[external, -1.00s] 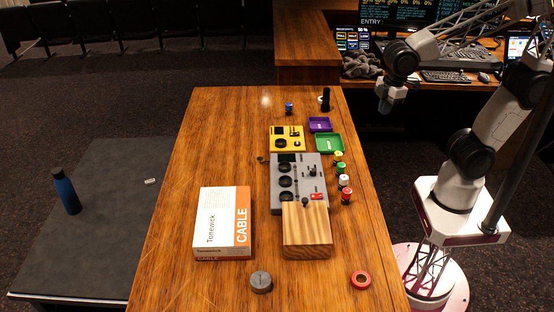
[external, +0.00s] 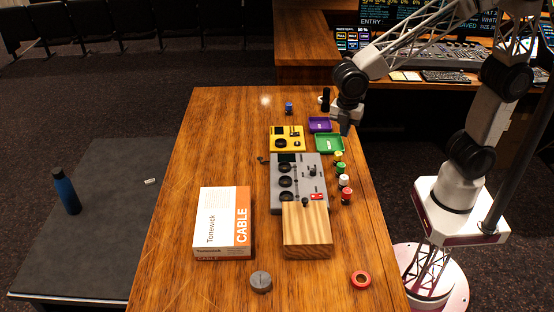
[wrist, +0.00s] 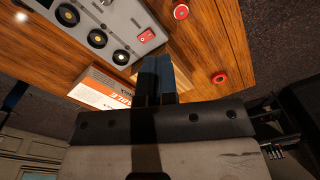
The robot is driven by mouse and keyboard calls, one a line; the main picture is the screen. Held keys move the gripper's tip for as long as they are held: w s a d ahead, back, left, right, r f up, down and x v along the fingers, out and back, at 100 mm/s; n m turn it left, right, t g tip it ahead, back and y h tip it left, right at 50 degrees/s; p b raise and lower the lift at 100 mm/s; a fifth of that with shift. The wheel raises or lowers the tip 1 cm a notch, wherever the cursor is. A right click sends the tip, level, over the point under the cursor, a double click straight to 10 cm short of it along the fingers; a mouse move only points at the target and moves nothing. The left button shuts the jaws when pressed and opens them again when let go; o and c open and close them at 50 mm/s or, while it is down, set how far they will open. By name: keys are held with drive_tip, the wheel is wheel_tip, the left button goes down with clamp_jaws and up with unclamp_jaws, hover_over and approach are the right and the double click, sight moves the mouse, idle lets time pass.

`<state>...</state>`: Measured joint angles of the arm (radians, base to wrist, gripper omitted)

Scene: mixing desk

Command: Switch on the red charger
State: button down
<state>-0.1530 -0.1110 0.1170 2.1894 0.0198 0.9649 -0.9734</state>
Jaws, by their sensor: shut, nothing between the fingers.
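A grey device (external: 284,203) with several black round dials lies mid-table. A small red switch (external: 316,196) sits at its near right corner, by the wooden block; it also shows in the wrist view (wrist: 147,35). Its on or off position is too small to tell. I cannot see anything plainly marked as a charger. A yellow device (external: 276,132) lies behind the grey one. My gripper (external: 345,128) is shut and empty, above the table's right side near the green tray. In the wrist view my shut fingers (wrist: 157,78) point toward the table, beside the grey device.
A wooden block (external: 307,230) and a cable box (external: 222,222) stand at the front. Several small coloured pots, including a red one (external: 347,196), line the right side. A green tray (external: 341,151) and a purple tray (external: 328,129) lie behind. A red ring (external: 361,280) lies near right.

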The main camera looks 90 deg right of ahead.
sight(317, 195)
drive_tip(key=w+a+f+n+g, duration=0.1)
drive_tip(key=w+a+f+n, duration=0.4)
drive_tip(key=w, duration=0.3)
drive_tip(key=shift+w+a+f, duration=0.4)
drive_tip(key=shift+f, duration=0.4)
drive_tip(key=shift+f, duration=0.15)
drive_tip(key=f, duration=0.4)
drive_tip(key=s+f, duration=0.1)
drive_tip(key=f, duration=0.8)
drive_tip(key=shift+s+f, duration=0.3)
drive_tip(key=shift+s, duration=0.1)
drive_tip(key=shift+f, duration=0.2)
drive_tip(key=shift+w+r, duration=0.3)
drive_tip(key=shift+w, duration=0.4)
